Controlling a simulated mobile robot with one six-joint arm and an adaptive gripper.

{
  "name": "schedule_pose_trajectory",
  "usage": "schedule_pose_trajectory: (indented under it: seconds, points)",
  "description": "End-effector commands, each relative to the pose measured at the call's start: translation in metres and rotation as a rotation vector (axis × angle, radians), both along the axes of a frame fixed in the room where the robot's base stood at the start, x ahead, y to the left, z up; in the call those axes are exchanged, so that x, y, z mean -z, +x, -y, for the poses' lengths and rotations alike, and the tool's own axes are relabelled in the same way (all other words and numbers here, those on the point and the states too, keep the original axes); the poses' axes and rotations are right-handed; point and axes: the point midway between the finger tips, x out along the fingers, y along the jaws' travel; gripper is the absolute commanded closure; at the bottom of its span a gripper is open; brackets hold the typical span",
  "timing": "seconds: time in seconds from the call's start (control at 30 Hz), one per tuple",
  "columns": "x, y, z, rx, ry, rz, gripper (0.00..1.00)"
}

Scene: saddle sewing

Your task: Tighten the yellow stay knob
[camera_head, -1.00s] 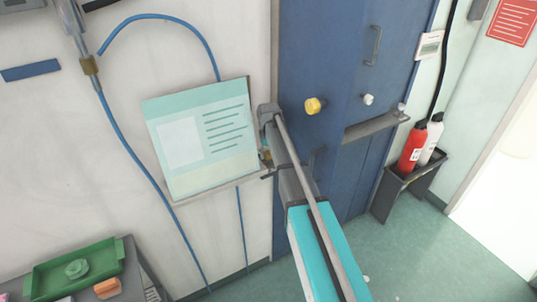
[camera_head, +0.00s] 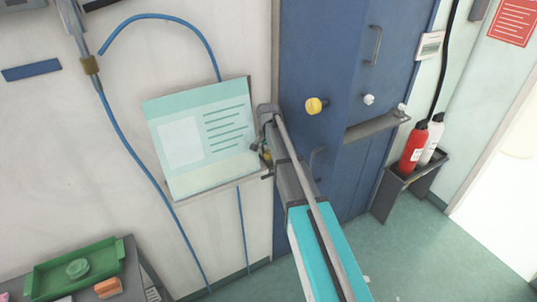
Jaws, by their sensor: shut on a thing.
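My arm reaches up from the bottom, and my gripper (camera_head: 260,149) is at the right edge of the tilted teal-and-white board. The gripper is small here and partly hidden behind my own arm. It is shut on a small yellow knob (camera_head: 267,155), of which only a little shows beside the board's lower right edge. How far the knob is turned cannot be told. A larger yellow knob (camera_head: 315,105) stands out from the blue cabinet to the right, apart from my gripper.
The board (camera_head: 187,118) stands on a narrow ledge at the wall. A white knob (camera_head: 368,99) and a handle (camera_head: 375,45) are on the blue cabinet. Red and white bottles (camera_head: 413,149) stand in a holder at right. A green tray (camera_head: 75,265) is lower left. Blue hoses cross the wall.

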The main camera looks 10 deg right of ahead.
Motion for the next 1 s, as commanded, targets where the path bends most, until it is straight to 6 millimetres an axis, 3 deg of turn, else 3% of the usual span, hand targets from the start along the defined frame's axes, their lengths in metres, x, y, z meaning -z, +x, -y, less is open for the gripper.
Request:
schedule_pose_trajectory:
  seconds: [0.67, 0.7, 0.83, 1.0]
  points:
    - [0.0002, -0.0006, -0.0012, 0.084, 0.003, -0.002, 0.93]
    - [0.0002, -0.0005, -0.0011, 0.084, 0.002, -0.002, 0.38]
    - [0.0002, -0.0003, -0.0008, 0.084, 0.001, -0.002, 0.13]
    - [0.0001, -0.0001, -0.0005, 0.084, 0.001, -0.001, 0.11]
